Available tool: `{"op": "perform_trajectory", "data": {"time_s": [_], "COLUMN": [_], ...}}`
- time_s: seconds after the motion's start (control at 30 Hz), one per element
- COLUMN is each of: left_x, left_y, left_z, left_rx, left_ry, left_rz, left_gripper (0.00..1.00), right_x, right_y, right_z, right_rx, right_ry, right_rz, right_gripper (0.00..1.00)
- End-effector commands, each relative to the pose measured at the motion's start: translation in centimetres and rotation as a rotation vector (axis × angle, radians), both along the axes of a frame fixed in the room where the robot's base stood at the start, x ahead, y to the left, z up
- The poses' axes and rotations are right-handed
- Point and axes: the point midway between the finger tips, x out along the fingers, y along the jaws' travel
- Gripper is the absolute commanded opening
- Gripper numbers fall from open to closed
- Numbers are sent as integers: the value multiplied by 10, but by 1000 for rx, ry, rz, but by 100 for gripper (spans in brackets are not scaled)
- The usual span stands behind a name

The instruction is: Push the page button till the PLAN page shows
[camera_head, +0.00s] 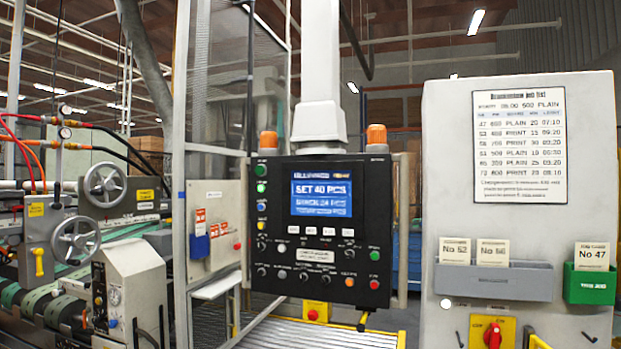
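A black control panel (372,215) hangs from a white column in the middle of the head view. Its blue screen (321,194) reads "SET 40 PCS", with a smaller line below that is hard to read. The word PLAN cannot be seen on it. Small white buttons (348,232) sit in a row under the screen. A light label plate (314,257) lies below them. Coloured buttons and knobs line the sides and bottom. The lettering is too small to tell which is the page button. Neither of my grippers is in view.
Two orange beacons top the panel. At right, a grey cabinet (456,130) carries a printed job list (519,145), a grey card holder (493,282), a green holder (590,287) and a red switch on yellow. Machinery with handwheels (105,185) stands at left.

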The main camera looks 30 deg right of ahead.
Motion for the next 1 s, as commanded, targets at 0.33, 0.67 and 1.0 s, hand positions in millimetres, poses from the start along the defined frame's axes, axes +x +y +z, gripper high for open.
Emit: {"op": "perform_trajectory", "data": {"time_s": [0.33, 0.67, 1.0], "left_x": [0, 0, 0], "left_y": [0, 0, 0], "left_z": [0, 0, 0], "left_rx": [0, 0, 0], "left_ry": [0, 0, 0], "left_rz": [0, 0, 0], "left_gripper": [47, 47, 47], "right_x": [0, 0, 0], "right_y": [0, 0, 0], "right_z": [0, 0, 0], "right_rx": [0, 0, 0], "right_ry": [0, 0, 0], "right_rz": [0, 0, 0], "right_gripper": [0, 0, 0]}}
